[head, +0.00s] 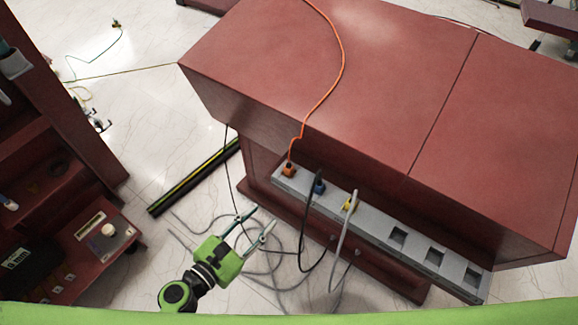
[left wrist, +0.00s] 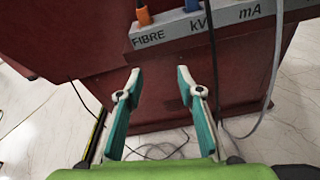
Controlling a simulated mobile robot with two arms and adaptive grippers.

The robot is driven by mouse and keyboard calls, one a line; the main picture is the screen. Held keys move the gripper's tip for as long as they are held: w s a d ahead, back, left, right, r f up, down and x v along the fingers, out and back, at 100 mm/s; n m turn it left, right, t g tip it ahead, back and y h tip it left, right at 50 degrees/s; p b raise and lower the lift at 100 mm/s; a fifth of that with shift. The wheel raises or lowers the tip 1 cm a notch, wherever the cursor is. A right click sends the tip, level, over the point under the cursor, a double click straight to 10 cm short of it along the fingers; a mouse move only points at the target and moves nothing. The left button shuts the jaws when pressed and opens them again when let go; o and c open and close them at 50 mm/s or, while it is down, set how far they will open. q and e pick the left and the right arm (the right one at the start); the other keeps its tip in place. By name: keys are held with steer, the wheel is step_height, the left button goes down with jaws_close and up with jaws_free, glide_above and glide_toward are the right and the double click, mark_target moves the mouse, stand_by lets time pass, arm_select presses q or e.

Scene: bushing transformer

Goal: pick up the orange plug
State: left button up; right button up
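The orange plug (head: 289,170) sits in the leftmost socket of the grey socket strip (head: 375,229), with an orange cable rising from it over the cabinet top. In the left wrist view the orange plug (left wrist: 144,17) stands above the label FIBRE, at the top edge, partly cut off. My left gripper (head: 264,217) is open and empty, below and to the left of the strip, apart from the plug. In the left wrist view its teal fingers (left wrist: 157,80) are spread, pointing toward the cabinet front below the plug. My right gripper is not in view.
A blue plug (head: 319,187) and a yellow plug (head: 350,204) with hanging cables sit beside the orange one. The dark red cabinet (head: 330,70) stands behind the strip. Grey cables (head: 262,275) lie loose on the floor. Shelving (head: 60,180) stands at left.

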mark_target(287, 171)
arm_select(q)
step_height(287, 171, up, 7)
steer(key=w+n+t+h, duration=0.1)
steer(key=w+n, duration=0.1)
steer(key=p+x, duration=0.1)
steer(key=x, duration=0.6)
steer(key=shift+s+d, duration=0.1)
steer(key=shift+d, duration=0.1)
steer(key=shift+a+f+b+x, duration=0.15)
steer(key=shift+b+x, duration=0.1)
steer(key=shift+x, duration=1.25)
steer(key=shift+a+f+b+x, duration=0.1)
steer(key=shift+f+b+x, duration=0.1)
steer(key=shift+x, duration=1.3)
jaws_close()
